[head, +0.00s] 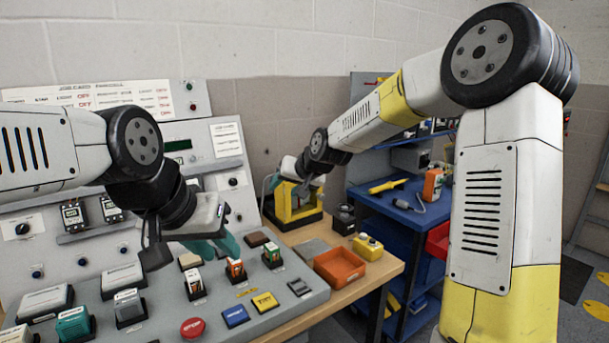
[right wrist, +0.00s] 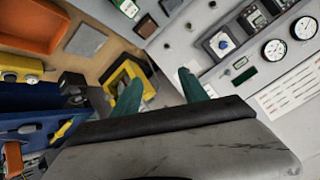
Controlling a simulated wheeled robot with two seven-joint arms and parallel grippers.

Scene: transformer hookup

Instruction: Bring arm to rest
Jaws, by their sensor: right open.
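My right arm reaches across the back right of the head view, and its gripper (head: 287,183) is beside a yellow-and-black framed unit (head: 297,212) on the wooden bench. In the right wrist view the teal fingers of the right gripper (right wrist: 160,90) are spread apart with nothing between them. The yellow unit (right wrist: 122,80) shows there beyond the left finger; contact cannot be told. My left gripper (head: 217,245) hangs over the grey control desk (head: 225,318), teal fingers low over its back part. The gap between its fingers is not clear.
An orange tray (head: 339,268) and a small yellow box (head: 368,247) sit on the bench (head: 390,268). A blue cart (head: 400,215) with tools stands behind right. The desk carries several switches and a red stop button (head: 193,327). An upright panel (head: 205,150) rises behind.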

